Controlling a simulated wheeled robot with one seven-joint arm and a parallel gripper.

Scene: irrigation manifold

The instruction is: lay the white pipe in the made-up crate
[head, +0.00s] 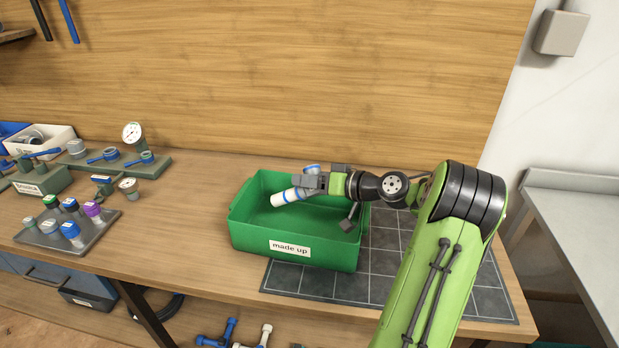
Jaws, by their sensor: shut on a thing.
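The white pipe (287,197) has blue bands and is tilted, its lower end toward the left. My gripper (311,184) is shut on it near its upper right part. The pipe is over the inside of the green made-up crate (292,253), which has a white label reading "made up" on its front wall. I cannot tell whether the pipe touches the crate floor. The gripper and wrist hide part of the crate's back right side.
The crate stands partly on a dark gridded mat (385,287). A tray (103,229) with several coloured caps, valves and a gauge (132,132) stand at the left. A wooden wall closes the back.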

